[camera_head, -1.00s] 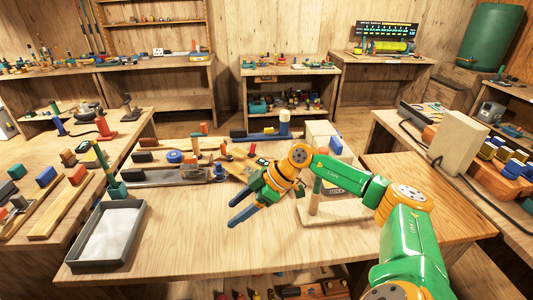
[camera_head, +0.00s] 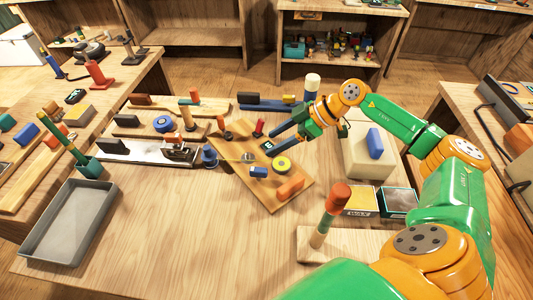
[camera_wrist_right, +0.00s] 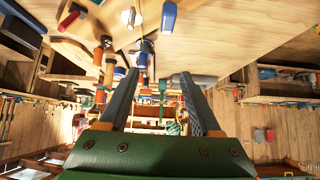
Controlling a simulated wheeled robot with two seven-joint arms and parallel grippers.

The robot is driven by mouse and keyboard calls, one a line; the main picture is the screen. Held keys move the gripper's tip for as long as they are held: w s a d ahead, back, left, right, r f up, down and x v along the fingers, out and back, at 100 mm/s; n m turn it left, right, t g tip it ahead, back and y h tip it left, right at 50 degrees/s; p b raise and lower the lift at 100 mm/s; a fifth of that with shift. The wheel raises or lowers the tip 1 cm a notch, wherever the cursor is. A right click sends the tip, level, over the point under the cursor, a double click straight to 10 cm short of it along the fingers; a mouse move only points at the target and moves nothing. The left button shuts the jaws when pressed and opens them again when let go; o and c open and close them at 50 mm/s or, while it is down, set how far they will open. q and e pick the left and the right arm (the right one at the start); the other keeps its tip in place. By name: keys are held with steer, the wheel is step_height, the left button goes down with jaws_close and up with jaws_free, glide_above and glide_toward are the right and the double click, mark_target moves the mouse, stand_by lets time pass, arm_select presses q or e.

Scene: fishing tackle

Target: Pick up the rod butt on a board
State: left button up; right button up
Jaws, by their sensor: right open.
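My right gripper (camera_head: 271,141) reaches in from the right in the head view, its two dark blue fingers spread and nothing between them. It is over the far part of a tilted wooden board (camera_head: 285,203), height unclear. Behind and left, several more boards hold dark grip-like pieces (camera_head: 140,99). I cannot tell which piece is the rod butt. The right wrist view also shows the open fingers (camera_wrist_right: 158,75). My left gripper is out of view.
A grey tray (camera_head: 40,250) lies at the left edge of the table. A pale block (camera_head: 365,158) stands right of the gripper. The front middle tabletop is clear.

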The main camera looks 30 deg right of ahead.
mark_target(260, 169)
steer(key=f+b, duration=0.2)
steer(key=f, duration=0.1)
steer(key=f+b, duration=0.2)
steer(key=b, duration=0.1)
steer(key=a+f+b, duration=0.1)
steer(key=f+b, duration=0.2)
steer(key=shift+s+a+f, duration=0.1)
steer(key=shift+s+f, duration=0.2)
steer(key=shift+w+f, duration=0.1)
steer(key=shift+f, duration=0.05)
steer(key=shift+w+a+f, duration=0.15)
steer(key=shift+w+a, duration=0.05)
steer(key=shift+a, duration=0.05)
steer(key=p+x, duration=0.1)
steer(key=x, duration=0.5)
steer(key=shift+w, duration=0.1)
jaws_close()
steer(key=shift+r, duration=0.25)
